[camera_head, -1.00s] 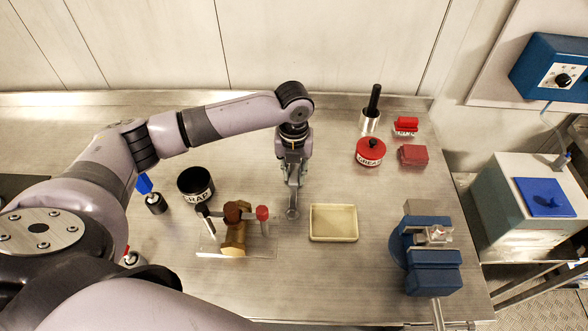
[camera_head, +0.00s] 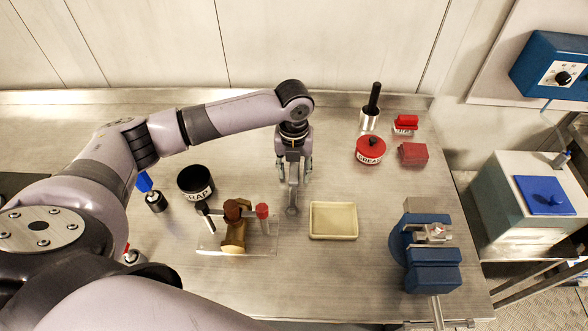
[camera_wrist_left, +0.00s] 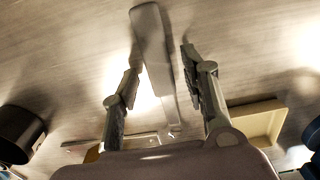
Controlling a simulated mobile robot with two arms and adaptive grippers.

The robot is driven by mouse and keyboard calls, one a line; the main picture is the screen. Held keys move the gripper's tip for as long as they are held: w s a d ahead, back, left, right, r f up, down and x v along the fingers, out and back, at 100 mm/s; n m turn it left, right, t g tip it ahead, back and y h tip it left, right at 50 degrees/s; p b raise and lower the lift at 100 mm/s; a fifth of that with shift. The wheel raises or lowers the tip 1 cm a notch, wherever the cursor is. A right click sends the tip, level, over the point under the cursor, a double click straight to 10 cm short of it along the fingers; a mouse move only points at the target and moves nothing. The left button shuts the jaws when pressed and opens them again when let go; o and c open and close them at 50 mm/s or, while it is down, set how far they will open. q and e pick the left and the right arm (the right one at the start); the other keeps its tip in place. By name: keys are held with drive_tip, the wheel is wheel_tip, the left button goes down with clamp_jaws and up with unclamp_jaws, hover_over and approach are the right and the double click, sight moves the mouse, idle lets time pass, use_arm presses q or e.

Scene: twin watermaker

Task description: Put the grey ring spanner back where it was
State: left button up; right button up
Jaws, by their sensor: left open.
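The grey ring spanner (camera_head: 292,201) lies on the steel bench with its ring end toward the front, between the clear stand and the cream tray. My left gripper (camera_head: 294,172) is over its far part, pointing down. In the left wrist view the spanner (camera_wrist_left: 154,55) runs between the two spread fingers of my left gripper (camera_wrist_left: 160,62), with a gap on each side. My left gripper is open and does not hold it. My right gripper is not in view.
A cream tray (camera_head: 333,221) is to the right of the spanner. A black pot (camera_head: 195,184), a red pot (camera_head: 370,150) and a blue vice (camera_head: 430,268) stand around.

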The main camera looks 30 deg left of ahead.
sight(294, 174)
use_arm(q)
wheel_tip(294, 174, up, 12)
drive_tip(key=b, duration=0.2)
drive_tip(key=shift+s, duration=0.1)
idle(0.6)
